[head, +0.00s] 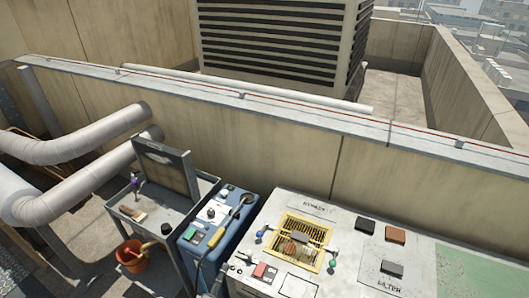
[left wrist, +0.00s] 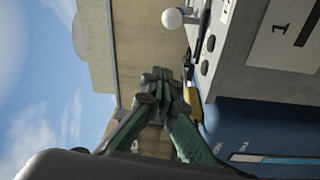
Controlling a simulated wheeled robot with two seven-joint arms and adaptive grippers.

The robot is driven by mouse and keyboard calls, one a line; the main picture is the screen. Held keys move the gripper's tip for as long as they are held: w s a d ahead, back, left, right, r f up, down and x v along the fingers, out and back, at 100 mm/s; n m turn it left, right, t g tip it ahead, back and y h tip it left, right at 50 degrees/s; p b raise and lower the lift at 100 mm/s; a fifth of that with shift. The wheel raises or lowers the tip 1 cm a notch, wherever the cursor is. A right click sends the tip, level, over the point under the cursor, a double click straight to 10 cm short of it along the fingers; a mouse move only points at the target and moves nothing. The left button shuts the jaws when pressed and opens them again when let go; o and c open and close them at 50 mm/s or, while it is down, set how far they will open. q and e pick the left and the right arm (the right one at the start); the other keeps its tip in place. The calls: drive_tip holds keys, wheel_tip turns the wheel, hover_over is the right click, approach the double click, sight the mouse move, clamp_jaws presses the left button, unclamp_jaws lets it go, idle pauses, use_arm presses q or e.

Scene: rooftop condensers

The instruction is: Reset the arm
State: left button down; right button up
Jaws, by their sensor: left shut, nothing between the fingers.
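My left gripper (left wrist: 160,76) shows in the left wrist view, with dark green finger links that come together at the tips. It is shut and empty. Just to the right of its tips are a yellow part (left wrist: 192,101) and a grey-white panel (left wrist: 230,40); I cannot tell whether they touch. A white ball knob (left wrist: 172,18) stands above the tips. I cannot clearly make out the left gripper in the head view. My right gripper is in neither view.
In the head view, a blue box (head: 193,262) stands between a grey cart (head: 158,228) and a white worktop (head: 345,225) with a yellow grille frame (head: 322,222). An orange bucket (head: 131,262) is near the cart. A parapet wall (head: 290,150) runs behind; thick pipes (head: 85,142) are left.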

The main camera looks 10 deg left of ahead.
use_arm(q)
drive_tip(key=s+d+f+m+g+h, duration=0.35)
drive_tip(key=s+m+g, duration=0.35)
drive_tip(key=s+m, duration=0.35)
drive_tip(key=s+a+f+m+g+y, duration=0.1)
drive_tip(key=s+a+m+g+y, duration=0.2)
drive_tip(key=s+a, duration=0.55)
drive_tip(key=s+a+f+m+g+y, duration=0.1)
drive_tip(key=s+a+g+y, duration=0.35)
drive_tip(key=s, duration=0.75)
wheel_tip(320, 180, down, 28)
drive_tip(key=s+g+h, duration=0.1)
drive_tip(key=s+g, duration=0.1)
drive_tip(key=s, duration=0.1)
drive_tip(key=s+d+f+m+g, duration=0.1)
drive_tip(key=s+f, duration=1.7)
drive_tip(key=s, duration=0.2)
drive_tip(key=shift+s+f, duration=0.2)
drive_tip(key=shift+f, duration=0.15)
